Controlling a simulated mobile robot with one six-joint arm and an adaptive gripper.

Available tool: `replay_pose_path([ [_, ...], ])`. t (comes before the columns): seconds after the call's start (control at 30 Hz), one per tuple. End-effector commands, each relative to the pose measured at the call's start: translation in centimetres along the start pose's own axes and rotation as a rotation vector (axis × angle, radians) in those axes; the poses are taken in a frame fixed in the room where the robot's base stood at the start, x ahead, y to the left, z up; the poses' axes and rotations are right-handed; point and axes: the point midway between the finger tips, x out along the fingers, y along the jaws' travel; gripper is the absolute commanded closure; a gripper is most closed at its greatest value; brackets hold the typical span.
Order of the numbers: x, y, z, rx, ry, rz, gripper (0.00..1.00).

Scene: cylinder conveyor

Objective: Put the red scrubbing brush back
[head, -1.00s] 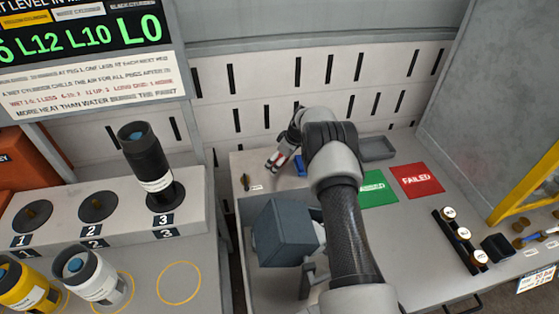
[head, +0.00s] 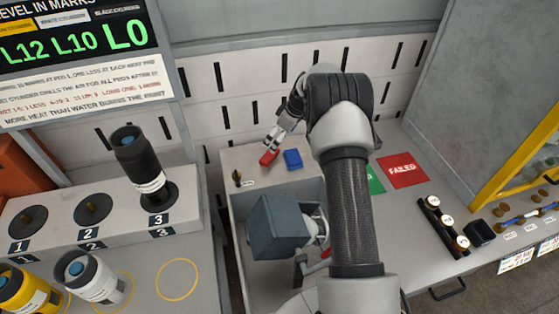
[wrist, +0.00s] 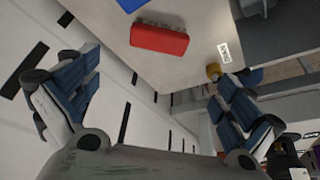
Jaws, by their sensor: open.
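The red scrubbing brush (head: 268,157) lies on the pale bench top, left of a blue block-shaped brush (head: 293,159). In the wrist view the red brush (wrist: 160,38) lies beyond my fingertips, with a row of pale bristles along one edge, and part of the blue one (wrist: 130,4) shows at the top. My gripper (head: 277,138) is just above and behind the red brush, tilted down. In the wrist view my gripper (wrist: 158,68) has its two blue-padded fingers wide apart with nothing between them. My arm covers part of the bench.
A small peg (head: 237,178) with a label stands left of the red brush. Green (head: 375,180) and red FAILED (head: 403,170) mats are to the right. A slotted panel wall (head: 235,115) stands close behind my gripper.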

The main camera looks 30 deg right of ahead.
Motion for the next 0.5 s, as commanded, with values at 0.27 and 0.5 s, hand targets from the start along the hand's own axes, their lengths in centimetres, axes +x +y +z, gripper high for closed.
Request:
replay_pose_path([
  [0.27,-9.4,-5.5,-4.2,0.063,-0.016,0.023,0.0],
  [0.5,-18.1,-12.7,-5.4,0.147,-0.033,0.053,0.0],
])
